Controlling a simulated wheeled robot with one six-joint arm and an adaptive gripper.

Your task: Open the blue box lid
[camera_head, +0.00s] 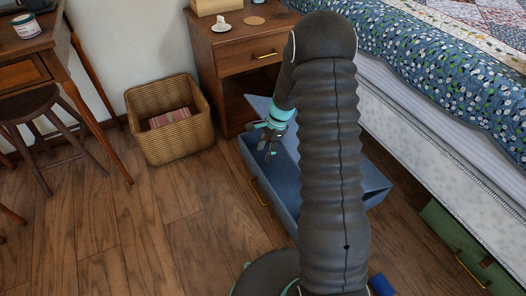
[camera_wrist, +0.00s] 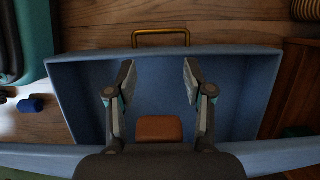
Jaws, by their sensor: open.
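The blue box (camera_head: 268,184) sits on the floor between the nightstand and the bed, mostly behind my arm. Its lid (camera_head: 262,106) appears raised at the back, with much of it hidden. In the wrist view the box (camera_wrist: 262,92) shows its open inside, with a brass handle (camera_wrist: 160,32) on its front wall. A brown block-like thing (camera_wrist: 158,129) lies inside. A blue edge (camera_wrist: 40,156), likely the lid, crosses the bottom of that view. My gripper (camera_head: 269,148) is open and empty over the box's left part; its fingers (camera_wrist: 158,75) point toward the front wall.
A wooden nightstand (camera_head: 244,59) stands behind the box. A wicker basket (camera_head: 168,122) with a folded cloth is to the left. The bed (camera_head: 420,128) borders the right, with a green box (camera_head: 455,240) partly under it. The wooden floor (camera_head: 150,215) at front left is clear.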

